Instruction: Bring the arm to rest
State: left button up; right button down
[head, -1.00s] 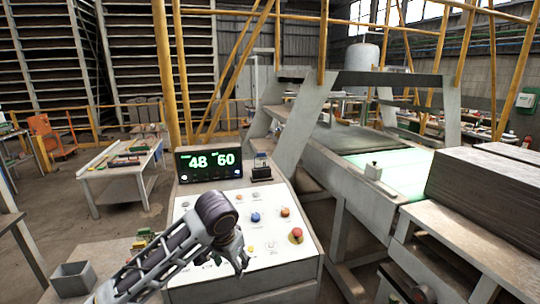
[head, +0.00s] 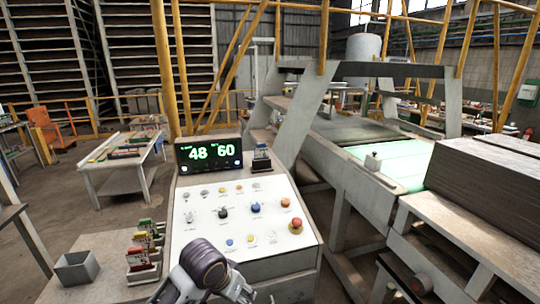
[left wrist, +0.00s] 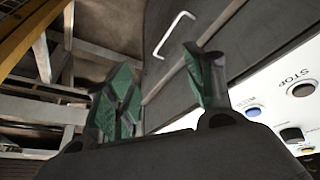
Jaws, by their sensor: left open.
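My left arm comes in at the bottom of the head view, in front of the lower edge of the white control panel (head: 205,232). My left gripper (head: 248,292) is low in that view and partly cut off by the bottom edge. In the left wrist view its two green-padded fingers (left wrist: 163,88) stand apart with nothing between them. Panel buttons, one marked STOP, show at the right of that view, beside the fingers. My right gripper is not in view.
The console carries a display (head: 209,154), several knobs and a red button (head: 296,225). Left of it are a grey bin (head: 77,268) and upright coloured card stacks (head: 143,258). A conveyor (head: 390,170) with stacked dark boards (head: 480,180) stands to the right.

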pick_arm(q)
jog(key=s+a+f+n+y, duration=0.1)
jog(key=s+a+f+n, duration=0.1)
jog(key=s+a+f, duration=0.45)
jog(key=s+a+f+n+y, duration=0.15)
jog(key=s+a+f, duration=0.25)
jog(key=s+a, duration=0.45)
jog(key=s+d+f+g+b, duration=0.1)
jog(key=s+f+b, duration=0.15)
jog(key=f, duration=3.25)
jog(key=s+a+f, duration=0.1)
jog(key=s+f, duration=1)
jog(key=s+a+f+g+b, duration=0.1)
jog(key=s+a+f, duration=0.1)
jog(key=s+f, duration=0.9)
jog(key=shift+s+a+g+b, duration=0.3)
jog(key=shift+s, duration=0.4)
